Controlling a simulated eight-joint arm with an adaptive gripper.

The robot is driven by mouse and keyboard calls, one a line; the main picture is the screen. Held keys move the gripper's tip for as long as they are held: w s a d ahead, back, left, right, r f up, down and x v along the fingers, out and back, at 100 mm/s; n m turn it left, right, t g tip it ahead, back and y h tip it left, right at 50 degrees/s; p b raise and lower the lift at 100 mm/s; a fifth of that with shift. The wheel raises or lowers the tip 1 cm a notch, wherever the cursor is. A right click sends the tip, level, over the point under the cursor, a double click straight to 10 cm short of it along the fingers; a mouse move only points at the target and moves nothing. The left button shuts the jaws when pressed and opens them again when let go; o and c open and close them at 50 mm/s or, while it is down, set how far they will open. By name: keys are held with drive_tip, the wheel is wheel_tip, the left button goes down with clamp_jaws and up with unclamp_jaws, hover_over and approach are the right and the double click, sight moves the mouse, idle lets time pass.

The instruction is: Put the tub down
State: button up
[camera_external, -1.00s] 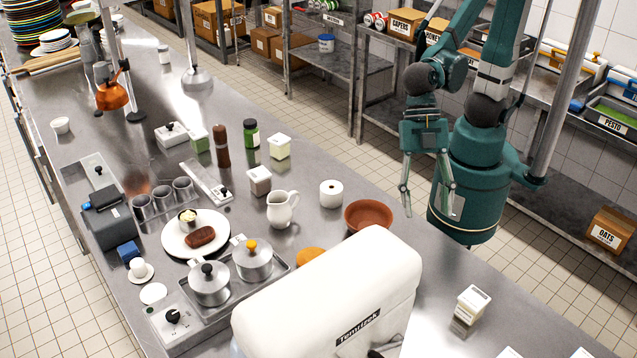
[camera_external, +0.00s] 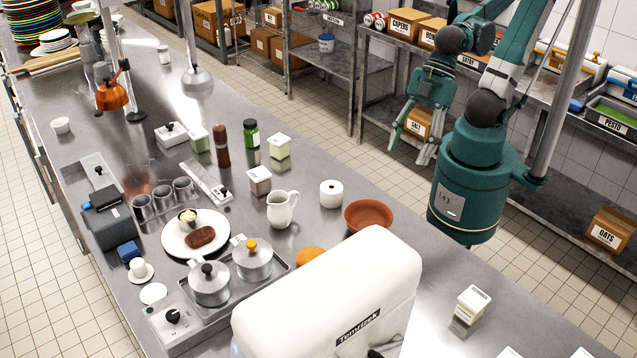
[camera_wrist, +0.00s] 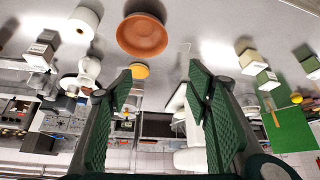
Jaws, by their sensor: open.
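My gripper (camera_external: 409,155) is open and empty, held up beyond the counter's far edge beside my base. In the wrist view its two green-padded fingers (camera_wrist: 160,72) stand apart with nothing between them. Several small square lidded tubs stand upright on the steel counter: a pale green one (camera_external: 279,147), a grey-brown one (camera_external: 259,181), a darker green one (camera_external: 199,140), and a cream one (camera_external: 472,304) alone at the right. I cannot tell which is the task's tub. None touches my gripper. A square tub also shows in the wrist view (camera_wrist: 40,52).
A brown bowl (camera_external: 368,215), a white roll (camera_external: 331,194) and a white jug (camera_external: 282,209) stand near the counter's far edge. A large white appliance (camera_external: 330,295) fills the front. Boxed shelves (camera_external: 365,120) stand behind my gripper. Bare counter surrounds the cream tub.

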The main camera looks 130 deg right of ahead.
drive_tip(key=shift+s+d+r+m+t+h, duration=0.2)
drive_tip(key=shift+s+d+m, duration=0.2)
drive_tip(key=shift+d, duration=0.2)
drive_tip(key=shift+s+d+r+m+t+h, duration=0.1)
drive_tip(key=shift+s+d+m+t+h, duration=0.1)
drive_tip(key=shift+s+d+m, duration=0.25)
drive_tip(key=shift+s+d+r+m+t+h, duration=0.15)
drive_tip(key=shift+s+d+m+h, duration=0.1)
drive_tip(key=shift+s+d, duration=0.4)
drive_tip(key=shift+o, duration=0.9)
drive_tip(key=shift+w+d, duration=0.1)
drive_tip(key=shift+w, duration=0.05)
drive_tip(key=m+g+h+b, duration=0.5)
drive_tip(key=m+h+b, duration=0.4)
drive_tip(key=m+h, duration=0.5)
approach(283, 141)
drive_tip(key=d, duration=0.1)
drive_tip(key=d+y, duration=0.1)
drive_tip(key=w+d+m, duration=0.1)
drive_tip(key=shift+f, duration=0.3)
drive_tip(key=shift+s+d+f+m, duration=0.2)
drive_tip(key=shift+s+d+m, duration=0.05)
drive_tip(key=shift+d+m, duration=0.4)
drive_tip(key=shift+d, duration=0.1)
